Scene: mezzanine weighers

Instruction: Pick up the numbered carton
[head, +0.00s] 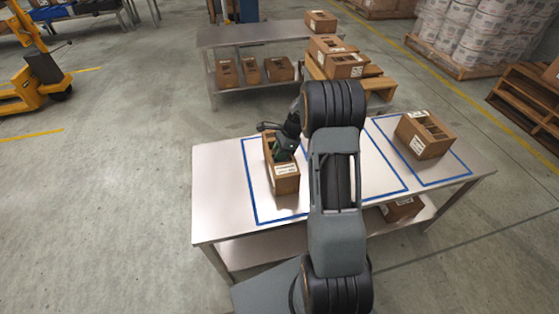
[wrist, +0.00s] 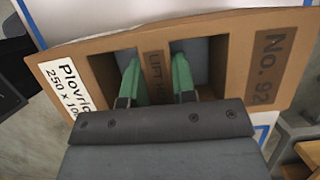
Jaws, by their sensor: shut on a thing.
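The numbered carton (head: 284,180) is a brown box with a white label, standing in the left blue-outlined area of the metal table (head: 222,210). In the wrist view the carton (wrist: 215,25) shows "No. 92" at the right of its top, a white label at the left and two openings with a strip between them. My gripper (wrist: 158,75) has its green fingers in the two openings, shut on the strip. In the head view my gripper (head: 283,150) is at the carton's top. I cannot tell whether the carton's base touches the table.
Another carton (head: 425,134) sits in the right blue-outlined area, and one (head: 402,208) lies on the lower shelf. Behind stand a second table (head: 240,34) with cartons beneath and a pallet stack (head: 337,57). The middle outlined area is partly hidden by my arm.

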